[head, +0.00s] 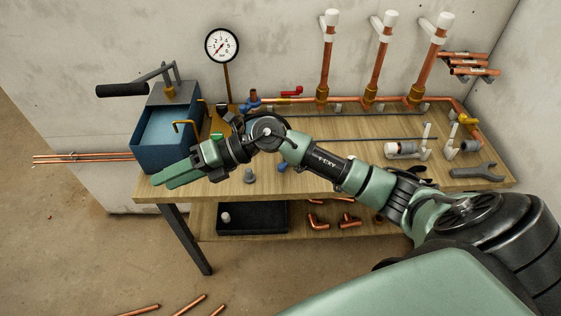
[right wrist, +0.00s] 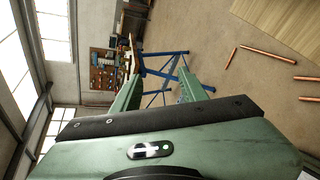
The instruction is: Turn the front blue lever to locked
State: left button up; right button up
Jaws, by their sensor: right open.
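My right gripper (head: 178,174) reaches in from the right across the bench, its green fingers at the bench's front left edge. In the right wrist view its two fingers (right wrist: 160,97) stand apart with nothing between them. A small blue part (head: 282,166) shows just below my right arm near the bench front; it may be the front blue lever, but the arm hides most of it. Another blue lever (head: 250,104) sits at the back on the copper pipework. I cannot tell either lever's position. The gripper is apart from both. My left gripper is not in view.
A blue tank (head: 160,150) with a black-handled pump stands at the bench's left end. A red lever (head: 291,92), copper risers (head: 377,58) and a gauge (head: 221,45) are behind. A wrench (head: 474,172) lies right. Copper pipes (head: 190,304) lie on the floor.

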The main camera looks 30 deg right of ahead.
jog(key=d+f+n+g+h, duration=0.25)
jog(key=d+f+h, duration=0.4)
jog(key=d, duration=0.45)
jog(key=g+h, duration=0.2)
jog(key=h, duration=0.5)
send_over(281, 165)
jog(key=shift+w+a+r+m, duration=0.1)
jog(key=shift+a+r+m, duration=0.05)
jog(key=shift+r+m, duration=0.3)
jog(key=shift+d+h, duration=0.25)
jog(key=shift+d, duration=0.05)
notch_tip(281, 165, down, 6)
jog(key=shift+f+p, duration=0.1)
jog(key=shift+p, duration=0.7)
jog(key=shift+f, duration=0.7)
grip_shut()
